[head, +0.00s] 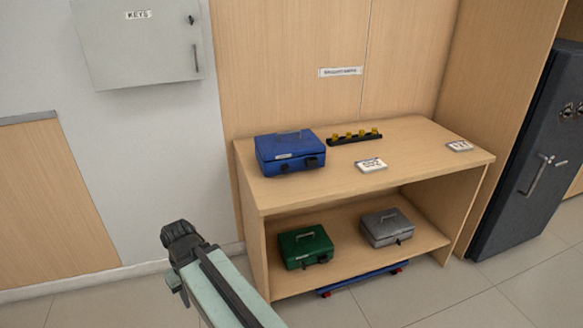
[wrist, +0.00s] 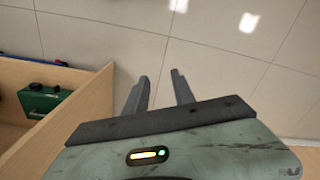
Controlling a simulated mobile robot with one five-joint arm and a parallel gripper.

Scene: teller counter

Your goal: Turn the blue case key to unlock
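The blue case (head: 290,152) sits closed on the left part of the counter top in the head view. Dark hardware shows on its front, but a key is too small to make out. My gripper (head: 180,246) is in front of the counter, to the left and well apart from the blue case. In the wrist view my gripper (wrist: 158,88) has its two fingers apart with nothing between them, above bare floor.
The wooden counter (head: 450,158) also holds a dark rack with yellow pieces (head: 355,137) and two small cards. A green case (head: 305,247) and a grey case (head: 386,228) stand on its lower shelf. A key cabinet (head: 140,45) hangs left; a dark safe (head: 530,150) stands right.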

